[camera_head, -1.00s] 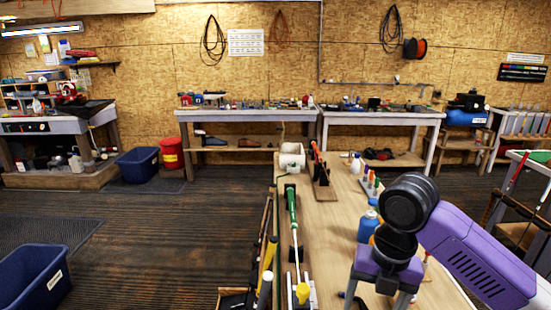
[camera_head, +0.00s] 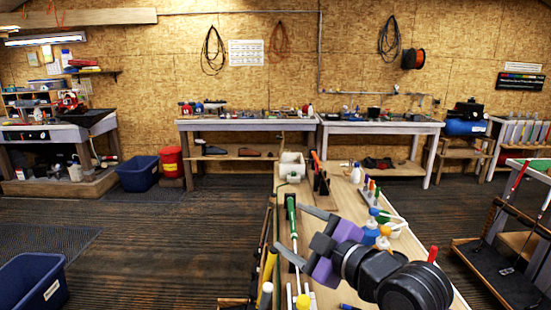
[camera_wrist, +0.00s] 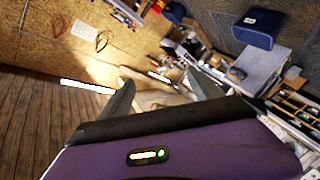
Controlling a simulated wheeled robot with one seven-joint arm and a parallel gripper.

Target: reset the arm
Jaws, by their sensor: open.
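My gripper (camera_head: 304,235) is in the head view, above the long wooden bench (camera_head: 345,196). Its two grey fingers point to the left and are spread apart. Nothing shows between them. In the wrist view, my gripper (camera_wrist: 158,98) also shows two separated fingers with no object held. The green-handled tool (camera_head: 291,212) lies on the bench to the left of the fingers. I cannot tell whether a finger touches it.
Bottles (camera_head: 371,232) and a rack of coloured markers (camera_head: 370,192) stand on the bench behind my arm. A blue tub (camera_head: 33,281) is on the floor at left. The floor between is clear.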

